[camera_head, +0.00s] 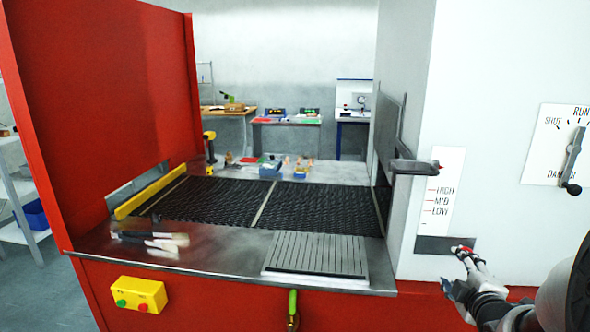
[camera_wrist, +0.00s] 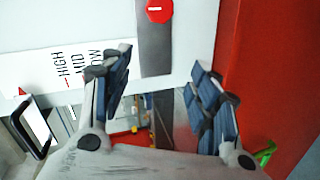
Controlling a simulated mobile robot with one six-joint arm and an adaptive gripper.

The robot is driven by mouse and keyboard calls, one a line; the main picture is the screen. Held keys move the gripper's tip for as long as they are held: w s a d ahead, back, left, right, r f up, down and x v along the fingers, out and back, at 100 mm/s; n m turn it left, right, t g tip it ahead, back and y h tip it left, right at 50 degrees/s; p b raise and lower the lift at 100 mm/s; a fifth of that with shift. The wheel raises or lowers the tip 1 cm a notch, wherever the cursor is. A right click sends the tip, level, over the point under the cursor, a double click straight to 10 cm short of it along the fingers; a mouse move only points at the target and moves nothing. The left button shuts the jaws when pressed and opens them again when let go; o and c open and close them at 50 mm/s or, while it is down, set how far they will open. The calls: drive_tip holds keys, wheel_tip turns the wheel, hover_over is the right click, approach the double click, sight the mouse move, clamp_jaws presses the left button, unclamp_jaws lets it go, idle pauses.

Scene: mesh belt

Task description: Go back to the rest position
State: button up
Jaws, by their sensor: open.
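My gripper (camera_head: 458,272) is at the lower right in the head view, in front of the white panel and below the HIGH/MID/LOW scale (camera_head: 441,200). In the wrist view my gripper (camera_wrist: 161,66) has its two fingers well apart, with nothing held between them. A red octagonal knob (camera_wrist: 159,10) shows at the top of the wrist view, beyond the fingertips and apart from them as far as I can tell. In the head view a bit of red shows at the fingertips, and the knob is mostly hidden there.
A grey lever handle (camera_head: 415,167) juts out above my gripper. The damper dial (camera_head: 572,150) is on the right. The mesh belt (camera_head: 225,202) runs between red and white walls. A ribbed plate (camera_head: 317,255) and a button box (camera_head: 138,294) are at the front.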

drive_tip(key=s+a+r+m+g+y, duration=0.1)
drive_tip(key=s+a+m+g+y, duration=0.3)
drive_tip(key=s+a, duration=2.3)
drive_tip(key=a+m+g, duration=0.1)
drive_tip(key=m+g, duration=0.4)
drive_tip(key=m, duration=0.2)
drive_tip(key=shift+s+m+y, duration=0.25)
drive_tip(key=shift+m+y, duration=0.05)
